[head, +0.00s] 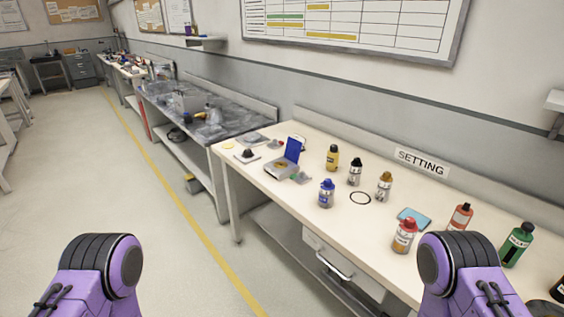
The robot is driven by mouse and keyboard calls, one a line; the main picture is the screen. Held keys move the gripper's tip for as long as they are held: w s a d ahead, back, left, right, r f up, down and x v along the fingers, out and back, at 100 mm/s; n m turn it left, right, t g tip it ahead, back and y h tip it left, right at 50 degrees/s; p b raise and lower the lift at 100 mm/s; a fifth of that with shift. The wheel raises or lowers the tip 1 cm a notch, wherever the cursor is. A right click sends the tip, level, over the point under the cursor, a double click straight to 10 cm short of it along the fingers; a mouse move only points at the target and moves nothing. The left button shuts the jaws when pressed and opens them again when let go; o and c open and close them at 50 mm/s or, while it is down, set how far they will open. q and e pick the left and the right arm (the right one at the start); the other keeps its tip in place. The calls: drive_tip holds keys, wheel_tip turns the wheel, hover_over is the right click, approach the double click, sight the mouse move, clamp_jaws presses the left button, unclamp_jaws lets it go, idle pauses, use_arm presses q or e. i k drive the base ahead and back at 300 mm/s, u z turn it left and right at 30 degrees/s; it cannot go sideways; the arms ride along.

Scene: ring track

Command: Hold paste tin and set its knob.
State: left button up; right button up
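Several small labelled containers with coloured caps stand upright on the cream bench; I cannot tell which one is the paste tin. They include a yellow one (332,158), a grey one with a black cap (355,173), a blue-capped one (326,195), a gold-capped one (384,187) and a red-capped one (404,237). An orange-red bottle (460,219) and a green bottle (517,246) stand farther right. No knob setting is readable at this size. Purple links of my two arms show at the bottom left and bottom right; neither gripper is in view.
A drawer (338,264) is below. A grey bench (235,119) adjoins; floor at left is clear.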

sight(327, 184)
drive_tip(key=u, duration=0.8)
drive_tip(key=k, duration=1.1)
drive_tip(key=u, duration=0.75)
drive_tip(key=i, duration=1.2)
drive_tip(key=z, duration=0.8)
drive_tip(key=i, duration=0.95)
drive_tip(key=z, duration=0.95)
